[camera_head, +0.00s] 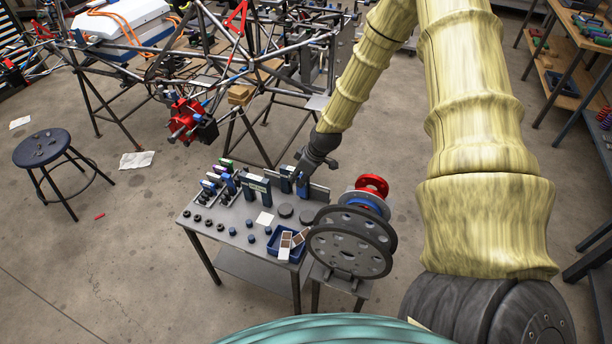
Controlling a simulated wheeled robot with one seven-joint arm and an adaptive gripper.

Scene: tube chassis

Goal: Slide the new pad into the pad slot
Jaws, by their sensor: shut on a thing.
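My gripper (305,169) points down over the back right of a small grey metal table (232,240). It is shut on a small blue piece (302,185), partly hidden by the fingers; I cannot tell whether this is the new pad. Several upright blue and grey holders stand along the table's back, including one (256,187) left of my gripper. A blue tray (272,250) at the front right holds brown and white flat pieces (287,241). I cannot make out which opening is the pad slot.
A large drilled dark disc (350,242) and a red ring (372,185) stand on a stand right of the table. Small dark round parts (206,222) lie at the table's front left. A tube chassis (200,50) stands behind, a stool (42,148) at left.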

